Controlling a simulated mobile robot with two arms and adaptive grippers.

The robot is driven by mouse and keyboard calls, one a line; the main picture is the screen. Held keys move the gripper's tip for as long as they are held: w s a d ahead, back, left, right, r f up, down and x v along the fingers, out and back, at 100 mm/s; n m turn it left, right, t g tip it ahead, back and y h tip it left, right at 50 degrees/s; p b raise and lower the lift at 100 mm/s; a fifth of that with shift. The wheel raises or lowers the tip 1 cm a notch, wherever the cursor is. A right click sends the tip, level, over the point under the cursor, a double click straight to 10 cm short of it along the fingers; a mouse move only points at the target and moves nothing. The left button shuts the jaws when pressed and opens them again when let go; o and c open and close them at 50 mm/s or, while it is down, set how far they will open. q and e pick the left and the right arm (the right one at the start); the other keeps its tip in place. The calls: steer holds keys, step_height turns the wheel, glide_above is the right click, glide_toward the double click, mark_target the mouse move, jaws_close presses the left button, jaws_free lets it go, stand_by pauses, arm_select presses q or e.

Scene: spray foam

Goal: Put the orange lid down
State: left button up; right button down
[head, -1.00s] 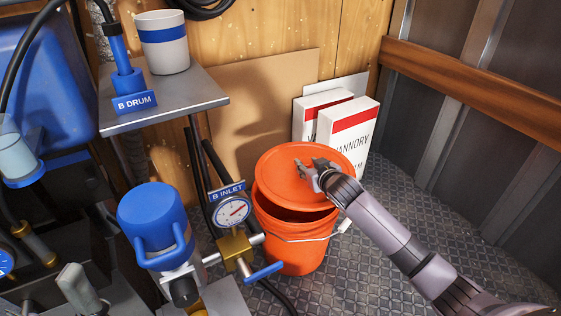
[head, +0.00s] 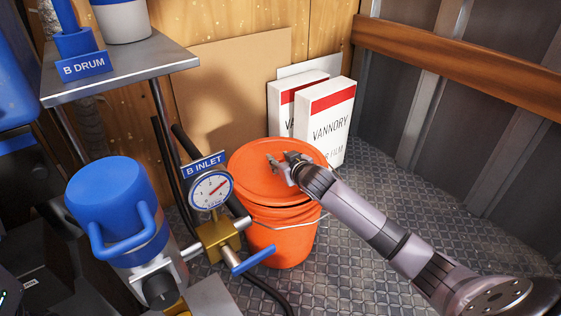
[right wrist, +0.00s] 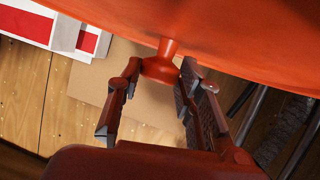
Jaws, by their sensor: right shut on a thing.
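The round orange lid (head: 253,163) is over the top of the orange bucket (head: 281,243), nearly level with its rim. Only a thin dark line shows between them at the front; I cannot tell whether the lid rests fully on the rim. My right gripper (head: 279,167) reaches in from the right over the lid and is shut on its knob. In the right wrist view the knob (right wrist: 162,64) is between the two fingertips (right wrist: 161,72), with the lid's orange face along the top. My left gripper is not in view.
The B INLET gauge (head: 211,190) and its brass valve (head: 217,240) stand close to the bucket's left. A blue-capped pump (head: 110,200) is further left. Two white boxes (head: 328,120) stand behind the bucket. The metal floor (head: 420,200) to the right is clear.

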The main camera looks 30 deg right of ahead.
stand_by(0.3)
steer(key=shift+f, duration=0.5)
steer(key=c, duration=1.2)
jaws_free()
steer(key=shift+o, duration=0.8)
